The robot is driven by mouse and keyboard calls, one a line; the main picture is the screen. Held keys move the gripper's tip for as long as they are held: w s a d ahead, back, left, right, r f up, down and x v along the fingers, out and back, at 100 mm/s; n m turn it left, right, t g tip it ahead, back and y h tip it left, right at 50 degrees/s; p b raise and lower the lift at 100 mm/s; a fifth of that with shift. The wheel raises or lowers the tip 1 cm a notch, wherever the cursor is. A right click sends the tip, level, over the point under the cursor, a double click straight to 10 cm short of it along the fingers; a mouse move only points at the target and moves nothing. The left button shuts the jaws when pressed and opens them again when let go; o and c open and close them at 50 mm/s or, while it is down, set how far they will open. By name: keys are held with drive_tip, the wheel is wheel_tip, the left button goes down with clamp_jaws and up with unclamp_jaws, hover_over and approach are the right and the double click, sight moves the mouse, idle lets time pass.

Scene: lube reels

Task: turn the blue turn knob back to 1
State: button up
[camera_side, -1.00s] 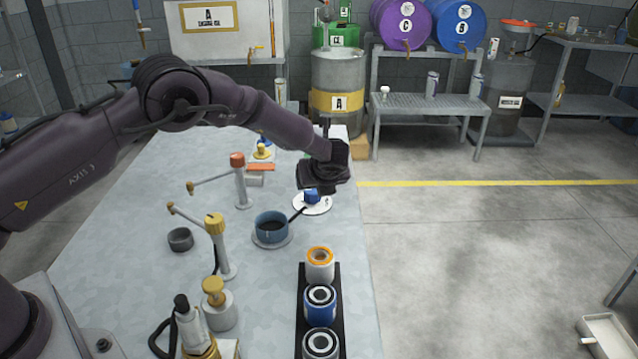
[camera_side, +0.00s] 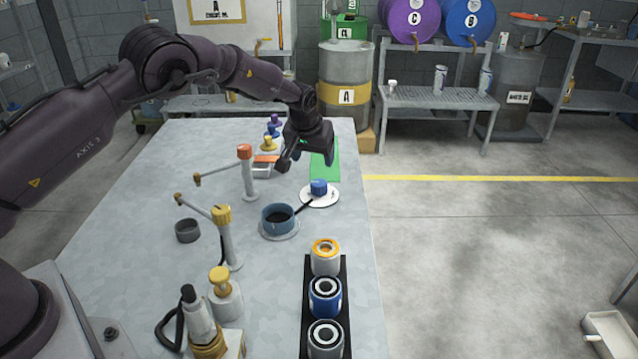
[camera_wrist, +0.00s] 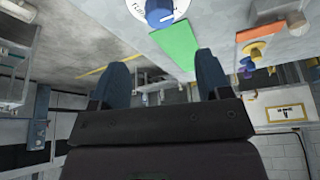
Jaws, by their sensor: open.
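The blue turn knob (camera_side: 319,187) sits on a round white dial plate (camera_side: 331,201) near the table's right edge. In the wrist view the knob (camera_wrist: 159,14) is at the top, with a pale mark on it and dark lettering on the dial. I cannot read which number it points at. My gripper (camera_side: 289,159) is up behind and left of the knob in the side view, tilted and clear of it. In the wrist view my gripper (camera_wrist: 162,70) has its two dark fingers wide apart with nothing between them.
A green mat (camera_side: 325,160) lies behind the dial. A blue cup (camera_side: 278,220) stands at front left of it. Orange-topped (camera_side: 247,170) and yellow-topped (camera_side: 225,235) posts with side arms stand left. A black rack holds reels (camera_side: 325,297) in front. Open floor lies right.

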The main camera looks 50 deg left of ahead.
sight(319, 182)
drive_tip(key=x, duration=1.1)
drive_tip(key=shift+w+f, duration=0.1)
drive_tip(key=shift+f, duration=0.2)
drive_tip(key=c, duration=0.9)
